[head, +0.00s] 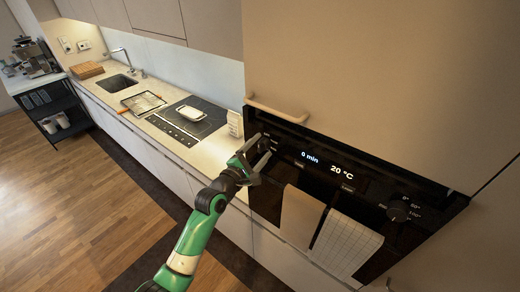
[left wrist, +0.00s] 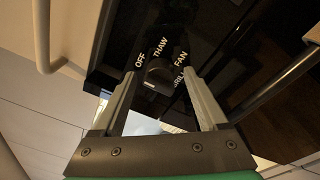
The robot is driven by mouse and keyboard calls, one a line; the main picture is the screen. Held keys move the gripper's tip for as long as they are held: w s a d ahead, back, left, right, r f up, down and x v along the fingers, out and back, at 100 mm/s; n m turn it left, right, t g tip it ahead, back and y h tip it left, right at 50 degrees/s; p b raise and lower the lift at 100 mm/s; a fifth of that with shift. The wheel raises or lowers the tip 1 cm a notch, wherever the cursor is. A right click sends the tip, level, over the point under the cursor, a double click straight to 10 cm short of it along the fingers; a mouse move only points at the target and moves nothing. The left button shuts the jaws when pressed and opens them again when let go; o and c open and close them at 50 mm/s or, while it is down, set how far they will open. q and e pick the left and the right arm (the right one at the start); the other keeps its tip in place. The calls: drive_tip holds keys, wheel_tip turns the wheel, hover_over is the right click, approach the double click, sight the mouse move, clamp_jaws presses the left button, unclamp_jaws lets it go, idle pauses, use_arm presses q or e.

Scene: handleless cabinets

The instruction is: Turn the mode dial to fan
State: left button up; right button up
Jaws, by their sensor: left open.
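The mode dial (left wrist: 158,75) is a dark round knob on the black oven panel (head: 312,150). In the left wrist view, the white words OFF, THAW, FAN and part of GRILL are printed around it. My left gripper (head: 262,155) is at the left end of the panel. In the left wrist view (left wrist: 160,88) its two fingers are open, one on each side of the dial, with visible gaps; contact is not evident. The dial's pointer is too dark to read. In the head view the gripper largely hides the dial. My right gripper is not in view.
The panel display (head: 325,163) reads 0 min and 20 °C. A temperature dial (head: 398,213) sits at the right. A brown towel (head: 300,216) and a checked towel (head: 345,245) hang below. A beige handle (head: 275,109) juts out above the panel. The counter (head: 215,150) lies left.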

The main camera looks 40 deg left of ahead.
use_arm(q)
clamp_jaws()
